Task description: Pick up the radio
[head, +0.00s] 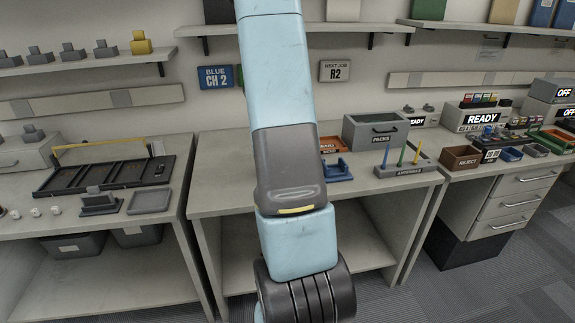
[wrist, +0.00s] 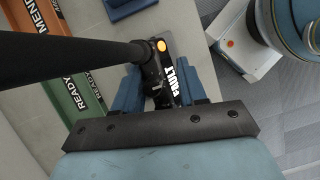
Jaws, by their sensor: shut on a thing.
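A dark radio (wrist: 180,88) shows in the wrist view with a FAULT label, an orange round button and a thick black antenna (wrist: 90,51) reaching left. My gripper (wrist: 158,88) is shut on it, with blue fingers on either side of its body. The lower part of the radio is hidden by the gripper's black bar. I cannot tell whether the radio touches the surface below. In the head view my arm hides the gripper and the radio.
In the wrist view a green READY tray (wrist: 78,94) and an orange-brown tray (wrist: 42,18) lie at left. In the head view a blue cradle (head: 337,172), a grey PACKS box (head: 375,131) and an ANTENNAS block (head: 407,168) stand on the middle bench, right of my arm.

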